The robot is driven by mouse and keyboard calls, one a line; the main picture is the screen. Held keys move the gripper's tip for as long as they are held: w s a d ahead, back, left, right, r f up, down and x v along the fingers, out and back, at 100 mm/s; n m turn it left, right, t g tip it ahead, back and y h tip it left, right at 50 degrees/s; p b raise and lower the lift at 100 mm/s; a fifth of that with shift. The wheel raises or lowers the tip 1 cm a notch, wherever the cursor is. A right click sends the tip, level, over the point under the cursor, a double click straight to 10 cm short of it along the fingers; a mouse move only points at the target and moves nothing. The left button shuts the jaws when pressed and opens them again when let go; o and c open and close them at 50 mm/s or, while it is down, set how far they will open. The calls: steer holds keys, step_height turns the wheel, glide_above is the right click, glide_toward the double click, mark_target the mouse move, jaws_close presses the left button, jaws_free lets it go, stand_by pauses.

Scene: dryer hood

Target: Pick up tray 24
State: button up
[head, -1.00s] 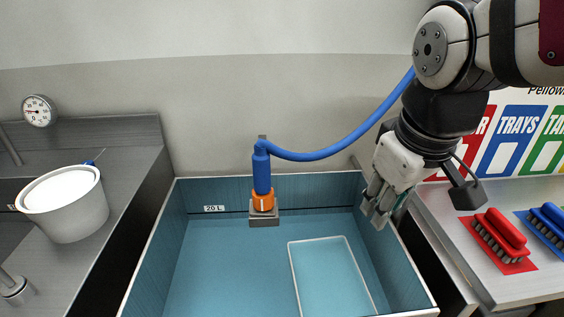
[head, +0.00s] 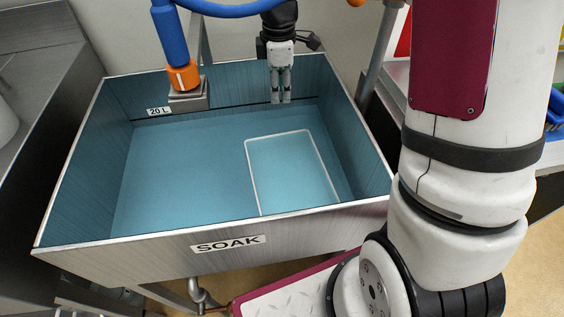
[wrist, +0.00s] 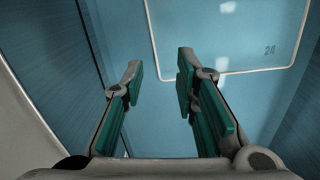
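Tray 24 (head: 290,172) is a shallow, see-through tray with a pale rim, lying in the blue-lined soak basin (head: 231,246). In the wrist view the tray (wrist: 225,45) shows its number 24 at right, with part of it beyond the top edge. My gripper (head: 281,101) points down inside the basin near its back wall, behind the tray's far end. In the wrist view my gripper (wrist: 160,68) has its green-padded fingers apart with nothing between them. The tray's near rim lies ahead of the fingers, apart from them.
A blue hose with an orange-collared nozzle (head: 183,76) stands at the basin's back left, beside a 20 L label (head: 159,111). The basin's right wall (head: 357,130) rises close to the tray. The basin floor left of the tray (head: 180,170) is clear.

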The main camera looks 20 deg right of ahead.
steer(key=n, duration=0.2)
glide_above(277, 135)
step_height(277, 135, down, 6)
steer(key=shift+g, duration=0.3)
step_height(277, 135, down, 8)
steer(key=shift+s+d+r+b, duration=0.1)
steer(key=shift+b, duration=0.85)
steer(key=shift+w+f+b, duration=0.2)
steer(key=shift+f+b, duration=0.5)
steer(key=shift+f, duration=2.1)
steer(key=shift+r, duration=0.1)
jaws_close()
